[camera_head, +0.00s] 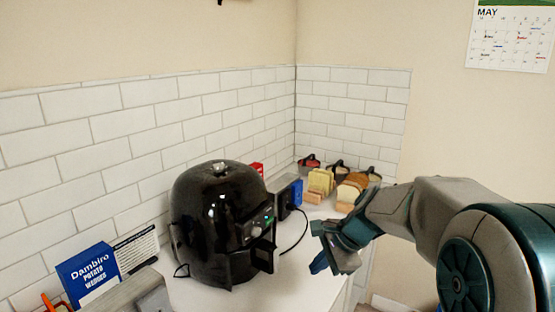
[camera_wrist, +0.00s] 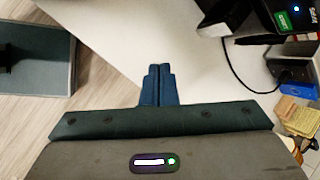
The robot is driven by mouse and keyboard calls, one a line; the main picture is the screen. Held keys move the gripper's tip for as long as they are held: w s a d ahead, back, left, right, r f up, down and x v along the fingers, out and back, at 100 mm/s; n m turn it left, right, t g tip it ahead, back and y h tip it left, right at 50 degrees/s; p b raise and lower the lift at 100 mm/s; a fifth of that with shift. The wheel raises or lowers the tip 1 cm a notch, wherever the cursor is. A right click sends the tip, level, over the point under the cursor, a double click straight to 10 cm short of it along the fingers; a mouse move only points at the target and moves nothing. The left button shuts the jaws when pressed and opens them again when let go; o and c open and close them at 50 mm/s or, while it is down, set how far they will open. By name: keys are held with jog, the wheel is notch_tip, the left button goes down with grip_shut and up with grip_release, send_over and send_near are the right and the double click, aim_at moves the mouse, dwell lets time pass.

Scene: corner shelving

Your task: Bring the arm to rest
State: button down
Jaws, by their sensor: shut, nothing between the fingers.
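My arm reaches in from the right in the head view. My gripper (camera_head: 320,265) hangs at the counter's right edge, to the right of the black air fryer (camera_head: 215,225) and apart from it. In the wrist view my gripper (camera_wrist: 158,72) shows its two blue fingers together, shut and with nothing between them. They are over the front edge of the white counter (camera_wrist: 190,25). The fingers touch nothing that I can see.
Bread slices (camera_head: 320,181) and dark-handled containers stand in the far corner. A blue box (camera_head: 290,194) and a black cord are behind the fryer. A blue potato wedges box (camera_head: 88,273) is at lower left. Wooden floor (camera_wrist: 100,75) lies open beside the counter.

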jog(key=s+d+n+h, duration=0.2)
jog(key=s+n, duration=0.5)
jog(key=s, duration=0.3)
jog(key=s+d+n+h, duration=0.3)
jog(key=s+n, duration=0.4)
jog(key=s, duration=0.3)
jog(key=shift+s+d+f+n, duration=0.15)
jog(key=shift+s+f+n, duration=0.15)
jog(key=shift+s+f, duration=0.1)
dwell(0.4)
